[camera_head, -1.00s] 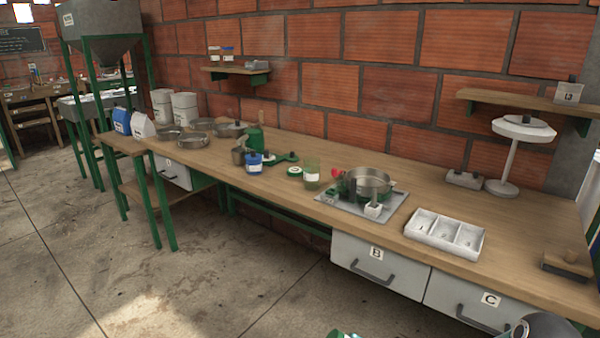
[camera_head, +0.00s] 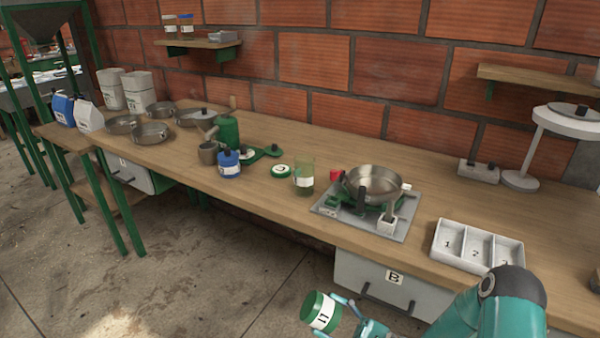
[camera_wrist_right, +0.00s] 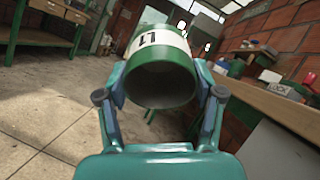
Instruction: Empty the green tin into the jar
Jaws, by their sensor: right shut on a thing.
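The green tin (camera_head: 322,311) has a white band marked L1. My right gripper (camera_head: 345,312) is shut on it and holds it tilted, in front of the counter and below its top. In the right wrist view the tin (camera_wrist_right: 163,60) sits between the two fingers, with a dark round end towards the camera. I cannot tell whether anything is inside. A greenish see-through jar (camera_head: 303,175) with a white label stands upright on the counter, left of the metal pan, apart from the tin. My left gripper is not in view.
A green and white lid (camera_head: 281,170) lies left of the jar. A metal pan (camera_head: 372,183) stands on a grey plate to its right. A blue jar (camera_head: 229,165) is farther left. A white three-part tray (camera_head: 477,246) lies near the front edge. Drawer B (camera_head: 385,282) is below.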

